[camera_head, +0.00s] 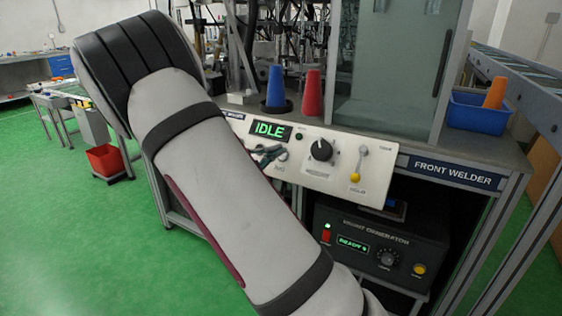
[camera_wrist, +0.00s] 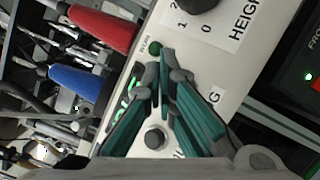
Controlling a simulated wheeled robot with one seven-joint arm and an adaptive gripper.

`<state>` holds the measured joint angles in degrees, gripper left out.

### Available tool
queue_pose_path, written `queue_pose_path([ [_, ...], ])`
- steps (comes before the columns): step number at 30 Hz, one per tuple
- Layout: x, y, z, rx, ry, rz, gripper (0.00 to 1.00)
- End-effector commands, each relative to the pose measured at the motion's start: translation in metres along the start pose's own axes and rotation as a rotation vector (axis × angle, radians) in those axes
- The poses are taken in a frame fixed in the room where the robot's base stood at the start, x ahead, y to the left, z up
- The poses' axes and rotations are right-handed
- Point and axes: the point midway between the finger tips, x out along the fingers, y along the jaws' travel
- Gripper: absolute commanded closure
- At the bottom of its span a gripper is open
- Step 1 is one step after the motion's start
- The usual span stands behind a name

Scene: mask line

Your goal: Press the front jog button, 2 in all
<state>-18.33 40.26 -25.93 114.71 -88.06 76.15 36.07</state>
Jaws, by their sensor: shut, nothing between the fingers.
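The front welder's white control panel (camera_head: 330,181) carries a green display (camera_head: 269,131) that reads IDLE. My gripper (camera_head: 270,154) is in front of the panel just below that display, partly hidden by my arm. In the wrist view my gripper (camera_wrist: 167,72) is shut and empty, its dark green fingers over the panel. A dark round button (camera_wrist: 155,138) with a pale rim shows between the finger linkages. A label ending in G shows beside the fingers, its rest covered. I cannot tell whether the fingertips touch the panel or whether this is the jog button.
A black height knob (camera_head: 320,150) and a yellow-tipped lever (camera_head: 357,165) sit to the right on the panel. A blue cone (camera_head: 275,87) and a red cone (camera_head: 313,93) stand behind it. A blue bin (camera_head: 478,112) is at right. A generator (camera_head: 381,245) sits below.

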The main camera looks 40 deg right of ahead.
Motion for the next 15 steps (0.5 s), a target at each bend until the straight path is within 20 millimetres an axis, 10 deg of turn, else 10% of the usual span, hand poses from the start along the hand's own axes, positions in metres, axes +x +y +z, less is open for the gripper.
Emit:
queue_pose_path([
  [15, 0.0116, -0.0079, -0.0081, 0.0, 0.0, -0.001, 1.0],
])
